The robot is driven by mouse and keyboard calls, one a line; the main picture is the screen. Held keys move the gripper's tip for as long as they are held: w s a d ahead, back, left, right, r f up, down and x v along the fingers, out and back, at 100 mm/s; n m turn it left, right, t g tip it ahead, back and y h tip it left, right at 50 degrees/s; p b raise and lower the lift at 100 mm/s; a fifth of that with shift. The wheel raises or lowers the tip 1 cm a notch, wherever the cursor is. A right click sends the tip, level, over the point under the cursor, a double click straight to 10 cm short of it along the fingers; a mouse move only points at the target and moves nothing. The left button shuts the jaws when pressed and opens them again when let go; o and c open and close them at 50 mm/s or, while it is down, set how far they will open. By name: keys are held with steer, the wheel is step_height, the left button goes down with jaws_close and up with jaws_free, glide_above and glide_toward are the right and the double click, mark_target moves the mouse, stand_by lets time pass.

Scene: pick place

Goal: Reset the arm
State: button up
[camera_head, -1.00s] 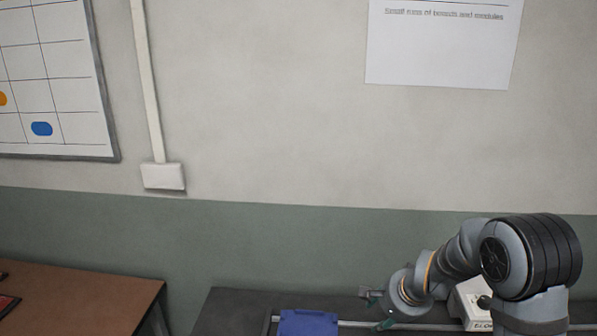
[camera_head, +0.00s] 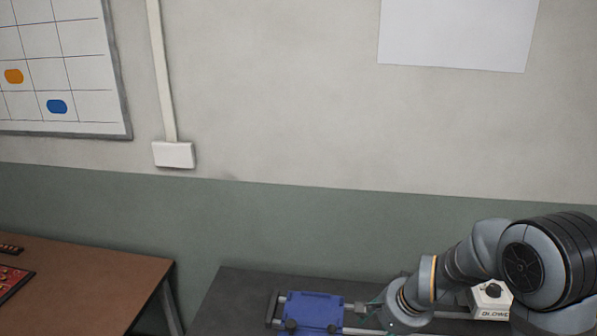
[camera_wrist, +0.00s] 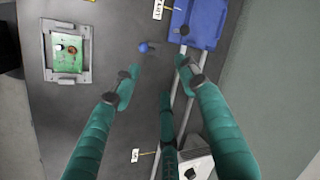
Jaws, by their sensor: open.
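The fingers are mostly hidden or too small there. The blue carriage also shows at the upper right of the wrist view (camera_wrist: 207,20).
Metal rails (camera_wrist: 187,100) run beside the fingers. A green board in a grey fixture (camera_wrist: 67,58) lies left. A blue ball knob (camera_wrist: 144,47) stands near the fingertips. A white box with a black knob (camera_head: 490,297) stands behind my arm. A brown table (camera_head: 90,285) is left.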

steer(key=shift+s+d+f, duration=0.25)
steer(key=shift+s+f, duration=0.1)
steer(key=shift+s, duration=0.05)
